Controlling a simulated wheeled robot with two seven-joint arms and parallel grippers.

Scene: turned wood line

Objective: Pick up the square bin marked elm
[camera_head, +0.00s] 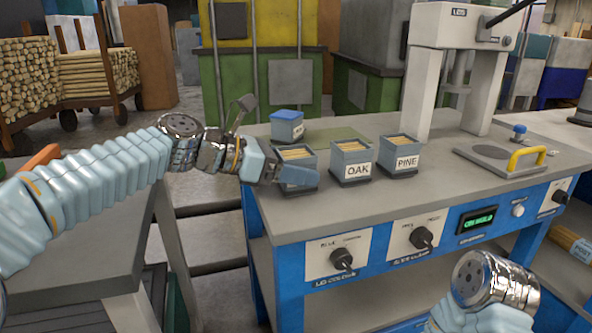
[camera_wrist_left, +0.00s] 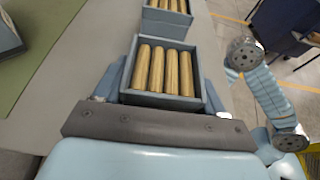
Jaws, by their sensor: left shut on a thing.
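Three square grey-blue bins of wooden rods stand in a row on the workbench. The middle one is the oak bin (camera_head: 351,172), and the right one is the pine bin (camera_head: 400,162). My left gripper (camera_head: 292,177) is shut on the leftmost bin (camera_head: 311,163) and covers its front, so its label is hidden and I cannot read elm. In the left wrist view this bin (camera_wrist_left: 160,100) sits between the fingers, with several rods inside and another bin (camera_wrist_left: 166,29) just beyond. The held bin looks upright; I cannot tell whether it touches the bench. My right gripper is not in view.
A blue-lidded box (camera_head: 287,126) stands behind the bins on a green mat (camera_head: 335,135). A white press (camera_head: 456,70) and a grey plate with a yellow handle (camera_head: 500,158) are to the right. The workbench (camera_head: 330,212) is clear in front of the bins.

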